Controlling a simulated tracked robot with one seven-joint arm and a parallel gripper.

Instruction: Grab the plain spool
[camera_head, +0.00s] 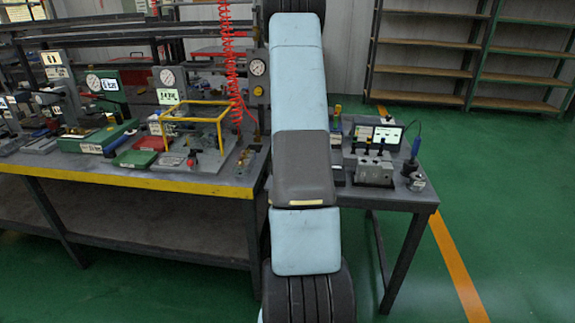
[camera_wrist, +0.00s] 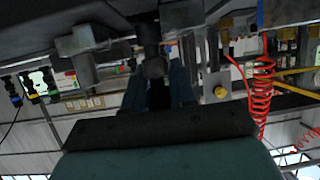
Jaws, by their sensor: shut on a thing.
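In the wrist view my gripper (camera_wrist: 158,82) points up the picture, with its two blue fingers close together. They are shut on a dark, round-ended piece (camera_wrist: 153,66) that stands between the tips, with a dark stem beyond it. I take this piece for the plain spool; its markings are too dark to read. In the head view my arm hides the gripper and the held piece. A grey valve block (camera_head: 374,172) with dark upright pieces on top stands on the bench right of my arm.
The dark bench (camera_head: 400,196) runs behind my arm. A blue-handled tool (camera_head: 415,148) stands at its right, near a small lit screen (camera_head: 387,135). A yellow frame (camera_head: 195,120) and a red coiled hose (camera_head: 230,65) are to the left. The green floor at right is clear.

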